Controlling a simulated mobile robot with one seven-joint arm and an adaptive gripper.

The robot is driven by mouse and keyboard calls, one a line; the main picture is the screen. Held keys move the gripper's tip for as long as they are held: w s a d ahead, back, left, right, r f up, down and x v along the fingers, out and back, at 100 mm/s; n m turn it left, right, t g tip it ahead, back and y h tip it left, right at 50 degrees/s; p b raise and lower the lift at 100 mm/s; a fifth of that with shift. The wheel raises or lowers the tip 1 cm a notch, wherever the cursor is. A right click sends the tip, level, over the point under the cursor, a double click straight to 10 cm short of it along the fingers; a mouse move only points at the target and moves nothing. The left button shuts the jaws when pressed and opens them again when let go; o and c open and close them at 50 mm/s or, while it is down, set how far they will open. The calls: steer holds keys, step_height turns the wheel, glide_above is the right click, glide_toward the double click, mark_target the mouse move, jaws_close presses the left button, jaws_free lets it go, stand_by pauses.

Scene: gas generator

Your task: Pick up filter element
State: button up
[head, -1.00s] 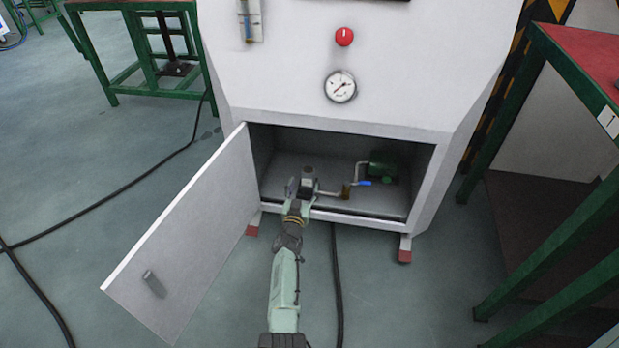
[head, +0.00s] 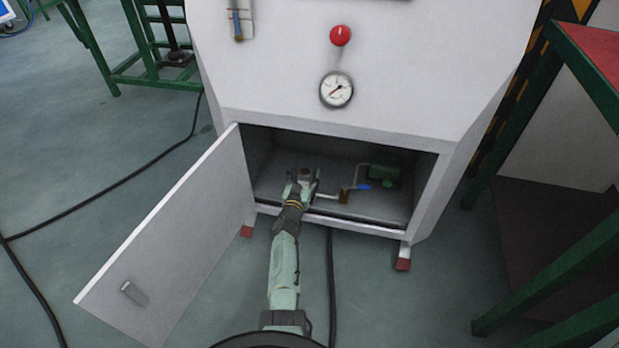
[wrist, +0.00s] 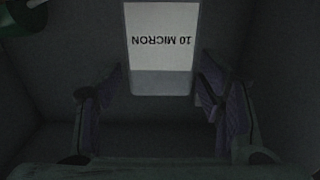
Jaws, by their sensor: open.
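The filter element (wrist: 160,55) is a white body marked "10 MICRON", which reads upside down in the wrist view. My gripper (wrist: 160,88) is open, with one finger to each side of the filter element's lower end. I see no clear contact. In the head view my gripper (head: 303,183) is inside the cabinet at a small dark-topped part (head: 306,172). The white body of the filter element is hidden there by the gripper.
The cabinet (head: 410,215) is open, its door (head: 175,235) swung out to the left of my arm. A pipe with a blue-handled valve (head: 362,186) and a green part (head: 385,172) are right of the gripper inside. A black cable (head: 331,280) lies on the floor.

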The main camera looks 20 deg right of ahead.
steer(key=shift+w+d, duration=0.2)
steer(key=shift+w, duration=0.1)
steer(key=c, duration=1.3)
steer(key=shift+r, duration=0.1)
